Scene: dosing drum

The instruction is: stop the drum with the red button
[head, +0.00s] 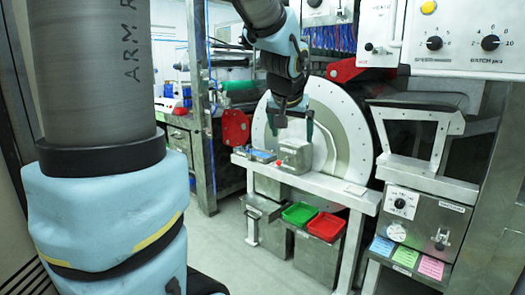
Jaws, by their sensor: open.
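The drum (353,132) is a large pale disc with a rim of bolts, standing behind a light metal bench. A small grey box (296,160) sits on the bench in front of it. A small red spot, which looks like the red button (281,162), shows on the left part of this box. My gripper (295,129) points down just above the box, with its fingers apart and nothing seen between them. I cannot tell the exact gap between the fingertips and the box. The gripper and the box hide part of the drum.
The bench (335,190) has a blue-topped item (262,156) left of the box. A green tray (299,213) and a red tray (326,226) sit below on metal bins. A white control panel (465,35) with dials hangs at upper right. Open floor lies at left of the bench.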

